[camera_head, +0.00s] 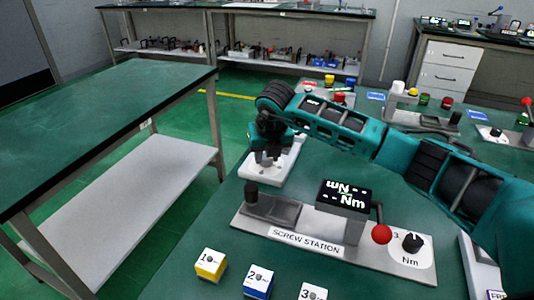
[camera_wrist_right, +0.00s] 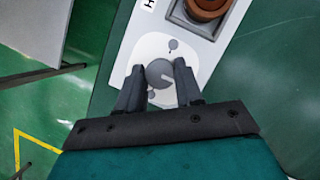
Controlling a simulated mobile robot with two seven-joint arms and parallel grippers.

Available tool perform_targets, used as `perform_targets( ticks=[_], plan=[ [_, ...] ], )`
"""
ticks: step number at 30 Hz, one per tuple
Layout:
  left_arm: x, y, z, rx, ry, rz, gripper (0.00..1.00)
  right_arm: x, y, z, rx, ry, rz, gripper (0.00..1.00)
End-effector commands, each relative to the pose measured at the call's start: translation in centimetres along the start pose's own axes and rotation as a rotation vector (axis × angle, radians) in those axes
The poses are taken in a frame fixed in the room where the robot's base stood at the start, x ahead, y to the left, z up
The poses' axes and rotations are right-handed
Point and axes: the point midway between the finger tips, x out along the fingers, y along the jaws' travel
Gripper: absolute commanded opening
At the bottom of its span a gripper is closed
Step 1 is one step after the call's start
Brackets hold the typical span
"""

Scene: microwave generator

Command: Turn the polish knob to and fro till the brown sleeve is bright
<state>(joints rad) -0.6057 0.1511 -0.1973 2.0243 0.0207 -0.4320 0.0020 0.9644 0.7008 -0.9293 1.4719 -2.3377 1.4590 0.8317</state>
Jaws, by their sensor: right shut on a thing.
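The polish knob (camera_wrist_right: 160,73) is a round grey knob on a white plate (camera_wrist_right: 130,50) in the right wrist view. My right gripper (camera_wrist_right: 159,68) is shut on it, one finger at each side. The brown sleeve (camera_wrist_right: 207,6) sits in a grey square holder beyond the knob, cut off by the top edge. In the head view my right gripper (camera_head: 268,156) points down over the near end of a white station (camera_head: 285,168). The knob and sleeve are hidden there behind my arm and gripper. My left gripper is not in view.
The screw station (camera_head: 300,222), with a display and a red-ended lever (camera_head: 381,234), stands nearer than the gripper. Numbered blocks, one yellow (camera_head: 210,264) and one blue (camera_head: 258,281), lie in front of it. An empty green-topped table (camera_head: 110,110) stands left across a gap.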

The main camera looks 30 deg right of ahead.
Motion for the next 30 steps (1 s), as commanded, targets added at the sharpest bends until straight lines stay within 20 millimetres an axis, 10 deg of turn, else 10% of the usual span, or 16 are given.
perform_targets(
  ticks=[8,9,16,30],
  plan=[
    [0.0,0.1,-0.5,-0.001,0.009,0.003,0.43,0.0,0.0,0.0,0.0,0.002,0.0,0.05],
    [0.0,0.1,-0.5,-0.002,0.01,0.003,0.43,0.0,0.0,0.0,0.0,0.002,0.0,0.39],
    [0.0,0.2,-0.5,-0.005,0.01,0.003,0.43,0.0,0.0,0.0,0.0,0.001,0.0,0.61],
    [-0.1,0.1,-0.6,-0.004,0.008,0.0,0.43,-2.9,0.0,0.2,-0.001,-0.005,0.002,0.61]
  ],
)
